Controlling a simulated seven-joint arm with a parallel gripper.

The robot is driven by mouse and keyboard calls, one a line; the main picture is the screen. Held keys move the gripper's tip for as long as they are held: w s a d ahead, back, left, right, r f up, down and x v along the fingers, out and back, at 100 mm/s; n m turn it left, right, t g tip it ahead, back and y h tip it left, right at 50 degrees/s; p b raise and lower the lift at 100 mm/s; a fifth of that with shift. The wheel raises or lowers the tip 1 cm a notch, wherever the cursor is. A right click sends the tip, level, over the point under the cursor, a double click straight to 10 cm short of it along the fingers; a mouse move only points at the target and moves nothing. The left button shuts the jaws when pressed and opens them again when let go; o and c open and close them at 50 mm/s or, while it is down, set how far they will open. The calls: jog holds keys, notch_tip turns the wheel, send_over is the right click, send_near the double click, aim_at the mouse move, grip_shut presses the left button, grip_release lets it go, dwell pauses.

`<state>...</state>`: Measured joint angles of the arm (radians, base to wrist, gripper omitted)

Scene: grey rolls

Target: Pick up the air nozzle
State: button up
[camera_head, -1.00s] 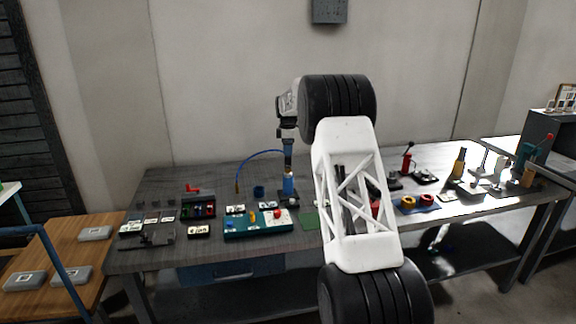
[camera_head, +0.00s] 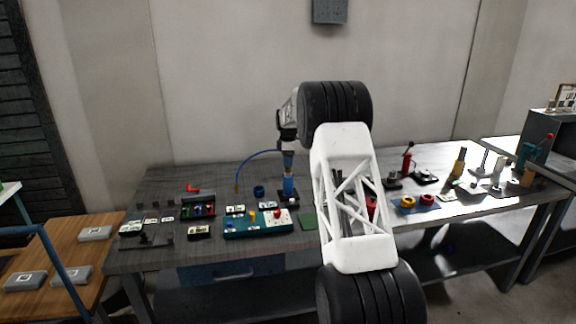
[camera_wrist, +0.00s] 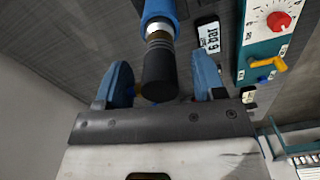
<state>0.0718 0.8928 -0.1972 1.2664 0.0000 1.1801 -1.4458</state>
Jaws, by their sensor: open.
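The air nozzle appears to be the upright blue tool (camera_head: 288,184) with a dark upper end, standing on a small dark base on the workbench. In the wrist view the nozzle (camera_wrist: 158,72) shows a blue body, a brass ring and a black end. My gripper (camera_wrist: 161,70) is open, with one blue finger on each side of the black end. A gap shows at the left finger; I cannot tell whether the right finger touches. In the head view my gripper (camera_head: 288,154) is right above the tool, its fingertips hard to make out.
A thin blue hose (camera_head: 250,155) arcs left from near the tool's top. A teal panel (camera_head: 258,224) with a red knob lies in front. My arm hides part of the grey workbench (camera_head: 160,182).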

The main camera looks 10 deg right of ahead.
jog(key=shift+f, duration=0.6)
jog(key=shift+c, duration=0.4)
jog(key=c, duration=1)
jog(key=shift+r, duration=0.25)
jog(key=shift+r, duration=1.6)
jog(key=shift+s+a+r, duration=0.2)
jog(key=shift+s+r, duration=0.05)
jog(key=shift+s, duration=2.4)
jog(key=shift+s+a+r, duration=0.15)
jog(key=shift+s+r, duration=0.05)
jog(key=shift+s, duration=2.45)
jog(key=shift+s+a+r, duration=0.2)
jog(key=shift+s+r, duration=0.05)
jog(key=shift+s, duration=2.4)
jog(key=shift+f, duration=0.15)
